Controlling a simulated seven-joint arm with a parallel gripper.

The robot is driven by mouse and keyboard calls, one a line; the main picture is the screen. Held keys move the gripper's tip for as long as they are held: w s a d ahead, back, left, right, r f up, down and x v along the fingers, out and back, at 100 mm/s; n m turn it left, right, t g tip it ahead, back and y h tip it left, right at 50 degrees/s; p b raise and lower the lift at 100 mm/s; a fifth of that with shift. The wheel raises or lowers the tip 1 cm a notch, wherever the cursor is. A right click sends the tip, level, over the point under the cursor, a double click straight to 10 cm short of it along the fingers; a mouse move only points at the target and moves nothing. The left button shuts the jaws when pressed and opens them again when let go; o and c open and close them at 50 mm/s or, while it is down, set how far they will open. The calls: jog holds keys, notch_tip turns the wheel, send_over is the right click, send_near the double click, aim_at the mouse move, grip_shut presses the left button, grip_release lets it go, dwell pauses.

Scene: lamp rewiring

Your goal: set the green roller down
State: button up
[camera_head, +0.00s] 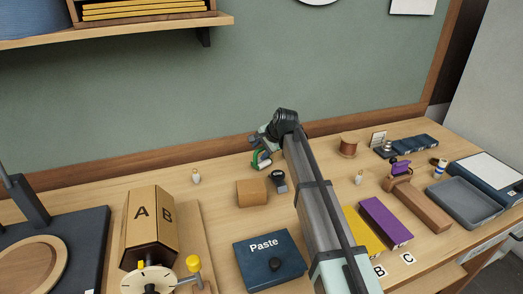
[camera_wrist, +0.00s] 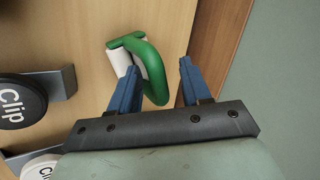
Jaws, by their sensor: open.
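The green roller (camera_head: 262,158) has a green curved handle and a white roller part. It is at the back of the wooden table, below the end of my arm. In the wrist view the green roller (camera_wrist: 155,75) appears against the bare wood, its handle passing between my blue fingers. My gripper (camera_wrist: 158,68) is open, with one finger beside the handle and a gap to the other. The left finger overlaps part of the roller, so I cannot tell whether it touches. In the head view my gripper (camera_head: 256,146) is small and partly hidden by my wrist.
A dark clip (camera_wrist: 20,102) stands left of the roller in the wrist view. A wooden block (camera_head: 252,193) and the blue Paste box (camera_head: 268,262) are nearer the front. A copper-coloured spool (camera_head: 348,147) stands to the right. The wall's wooden trim (camera_head: 150,160) runs close behind.

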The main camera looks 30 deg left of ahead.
jog(key=v, duration=1.2)
